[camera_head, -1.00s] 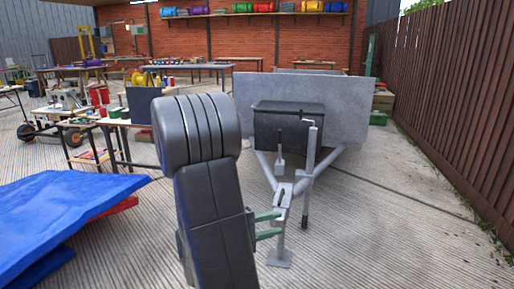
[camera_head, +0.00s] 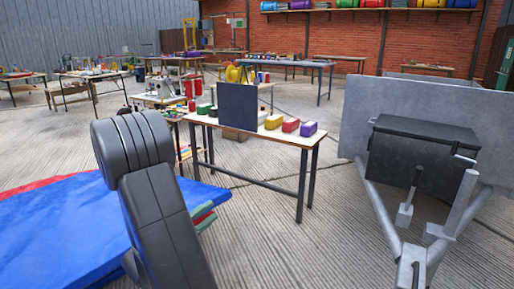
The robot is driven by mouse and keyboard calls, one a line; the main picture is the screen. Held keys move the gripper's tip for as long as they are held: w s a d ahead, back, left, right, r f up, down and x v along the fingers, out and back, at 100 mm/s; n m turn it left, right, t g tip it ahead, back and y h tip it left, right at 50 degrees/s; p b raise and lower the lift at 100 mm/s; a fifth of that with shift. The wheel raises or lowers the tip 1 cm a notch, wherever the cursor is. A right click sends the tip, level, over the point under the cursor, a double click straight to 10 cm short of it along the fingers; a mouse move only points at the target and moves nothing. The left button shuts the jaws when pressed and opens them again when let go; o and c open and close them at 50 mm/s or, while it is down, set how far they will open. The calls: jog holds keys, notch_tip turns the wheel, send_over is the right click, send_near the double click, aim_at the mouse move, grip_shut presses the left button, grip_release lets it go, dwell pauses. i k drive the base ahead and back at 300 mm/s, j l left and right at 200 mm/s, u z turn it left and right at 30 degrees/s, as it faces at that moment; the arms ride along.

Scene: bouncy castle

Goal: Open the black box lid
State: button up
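The black box (camera_head: 420,155) sits at the front of a grey trailer (camera_head: 385,95) on the right side of the view. Its lid (camera_head: 425,128) is closed. The box stands over the trailer's A-shaped drawbar (camera_head: 385,215). My arm rises at the lower left. The rest of the gripper is hidden behind the arm.
A blue mat (camera_head: 60,225) lies at the lower left, beside my arm. A table (camera_head: 262,134) with coloured blocks and a dark panel (camera_head: 237,104) stands between my arm and the trailer. A grey jockey-wheel post (camera_head: 462,200) stands before the box. Bare floor (camera_head: 310,245) lies front centre.

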aim_at(436, 133)
jog(key=i+z, duration=0.15)
jog(key=i, duration=0.3)
jog(key=i+z, duration=0.2)
jog(key=i, duration=0.3)
jog(key=i+j+z, duration=0.15)
jog(key=i, duration=0.3)
jog(key=i+j+z, duration=0.2)
jog(key=i, duration=0.3)
jog(key=i+l+z, duration=0.25)
jog(key=i+l, duration=0.3)
jog(key=i+l+z, duration=0.3)
jog(key=i, duration=0.4)
jog(key=k+l, duration=0.05)
jog(key=l, duration=0.05)
